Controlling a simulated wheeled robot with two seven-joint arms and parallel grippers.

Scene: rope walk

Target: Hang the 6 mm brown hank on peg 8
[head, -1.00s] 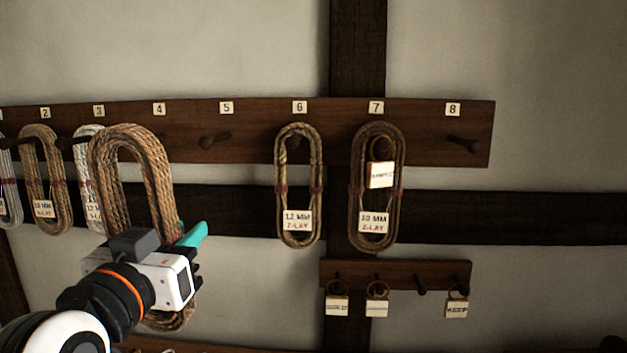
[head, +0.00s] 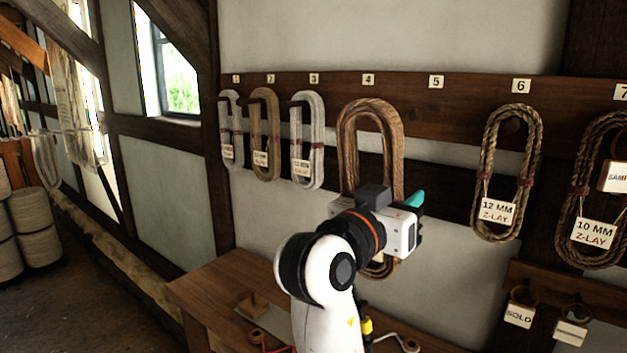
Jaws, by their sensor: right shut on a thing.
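My right gripper (head: 415,215) is shut on a brown hank (head: 370,108), gripping its lower part. The hank is upright, its loop in front of the peg board below label 4. The gripper and arm cover much of its lower end, and no size tag on it can be read. Peg 8 is outside the head view now; the board (head: 455,115) runs out of the picture at label 7. My left gripper is not in view.
Several hanks hang at labels 1 to 3 (head: 307,140), a 12 MM hank (head: 487,150) at 6 and a 10 MM hank (head: 566,200) at 7. A small rack (head: 560,283) with SOLD tag sits below. A wooden bench (head: 205,290) stands under the board.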

